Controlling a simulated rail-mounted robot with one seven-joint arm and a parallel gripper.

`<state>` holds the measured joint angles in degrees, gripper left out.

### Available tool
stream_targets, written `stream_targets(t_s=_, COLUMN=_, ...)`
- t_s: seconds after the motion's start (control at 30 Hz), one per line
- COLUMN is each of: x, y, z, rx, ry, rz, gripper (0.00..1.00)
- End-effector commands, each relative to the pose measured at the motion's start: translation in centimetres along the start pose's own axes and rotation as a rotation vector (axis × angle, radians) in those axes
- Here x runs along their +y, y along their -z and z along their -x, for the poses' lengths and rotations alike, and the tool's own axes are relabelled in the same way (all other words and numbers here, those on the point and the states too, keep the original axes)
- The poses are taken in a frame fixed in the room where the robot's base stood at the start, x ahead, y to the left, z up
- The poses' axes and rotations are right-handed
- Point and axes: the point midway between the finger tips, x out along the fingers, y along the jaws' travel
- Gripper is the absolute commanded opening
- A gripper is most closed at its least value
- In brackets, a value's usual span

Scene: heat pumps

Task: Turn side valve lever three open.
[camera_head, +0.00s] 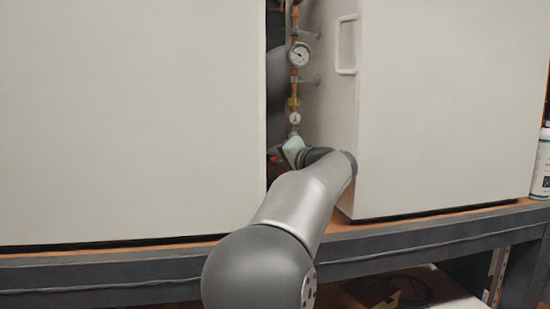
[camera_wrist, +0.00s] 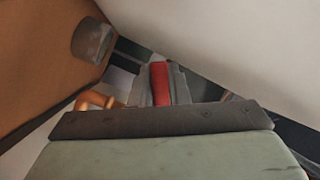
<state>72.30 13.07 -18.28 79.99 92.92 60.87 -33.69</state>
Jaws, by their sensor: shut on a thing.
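A red lever (camera_wrist: 160,84) stands at the centre of the wrist view, between the grey fingers of my gripper (camera_wrist: 160,92). My gripper is shut on it. The lever's far end and the valve body behind it are hidden, and I cannot read which number the lever is. In the head view my gripper's pale green body (camera_head: 293,150) is in the narrow gap between two white cabinets, below the small gauge. The fingertips are hidden there; a small red patch (camera_head: 275,156) shows left of the gripper.
A copper pipe with a large gauge (camera_head: 299,54) and a small gauge (camera_head: 295,118) runs down the gap. The left cabinet (camera_head: 130,120) and right cabinet (camera_head: 450,110) wall it closely. In the wrist view a copper pipe piece (camera_wrist: 97,100) lies left of the fingers.

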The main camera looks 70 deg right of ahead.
Motion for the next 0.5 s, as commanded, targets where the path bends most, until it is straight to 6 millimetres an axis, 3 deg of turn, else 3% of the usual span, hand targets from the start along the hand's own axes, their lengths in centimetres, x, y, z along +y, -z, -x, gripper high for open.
stream_targets(t_s=0.07, x=0.09, y=-0.04, z=0.01, rx=-0.001, ry=-0.001, rz=-0.002, gripper=0.00)
stream_targets(t_s=0.1, x=0.09, y=-0.04, z=0.01, rx=-0.001, ry=-0.001, rz=-0.002, gripper=0.26)
stream_targets(t_s=0.13, x=0.09, y=-0.04, z=0.01, rx=-0.001, ry=-0.001, rz=-0.002, gripper=0.35)
stream_targets(t_s=0.5, x=0.10, y=-0.03, z=0.53, rx=0.001, ry=0.000, rz=-0.001, gripper=0.37)
